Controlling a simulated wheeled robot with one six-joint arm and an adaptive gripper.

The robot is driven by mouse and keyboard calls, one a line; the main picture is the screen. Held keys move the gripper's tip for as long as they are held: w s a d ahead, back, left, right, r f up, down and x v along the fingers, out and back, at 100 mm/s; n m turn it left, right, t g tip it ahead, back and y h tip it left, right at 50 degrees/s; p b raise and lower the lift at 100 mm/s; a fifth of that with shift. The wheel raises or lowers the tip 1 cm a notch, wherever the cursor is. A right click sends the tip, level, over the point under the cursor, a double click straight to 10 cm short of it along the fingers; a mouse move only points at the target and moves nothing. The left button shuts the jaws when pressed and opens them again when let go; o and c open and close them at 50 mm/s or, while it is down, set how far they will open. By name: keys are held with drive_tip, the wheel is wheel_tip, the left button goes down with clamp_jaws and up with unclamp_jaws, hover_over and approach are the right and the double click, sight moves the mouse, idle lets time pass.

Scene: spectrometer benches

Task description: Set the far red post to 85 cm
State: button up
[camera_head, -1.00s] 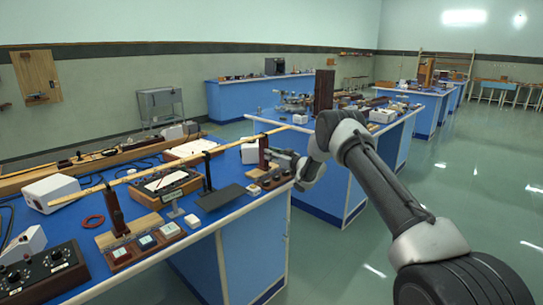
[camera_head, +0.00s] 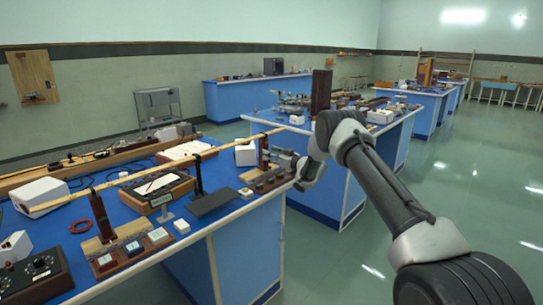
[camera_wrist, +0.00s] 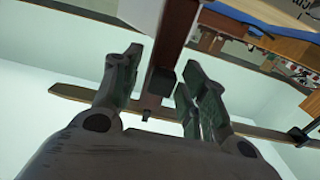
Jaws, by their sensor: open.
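The far red post (camera_head: 263,148) stands upright on a wooden base near the right end of the blue bench. A long wooden rule (camera_head: 150,170) runs over the bench past it. The near red post (camera_head: 101,217) stands by the rule's left part. My gripper (camera_head: 280,161) is beside the far red post. In the wrist view the open jaws (camera_wrist: 158,85) have a dark reddish-brown post (camera_wrist: 176,38) between and beyond them, with a small black block on it. The rule (camera_wrist: 250,130) crosses behind the fingers. I cannot read its marks, nor tell whether the fingers touch the post.
A black stand (camera_head: 198,172) holds the rule mid-bench. A white box (camera_head: 246,154) stands left of the far red post. A framed instrument (camera_head: 160,188) and a white block (camera_head: 40,196) are on the bench. Another blue bench is behind; the green floor at right is clear.

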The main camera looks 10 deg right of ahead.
drive_tip(key=v, duration=1.2)
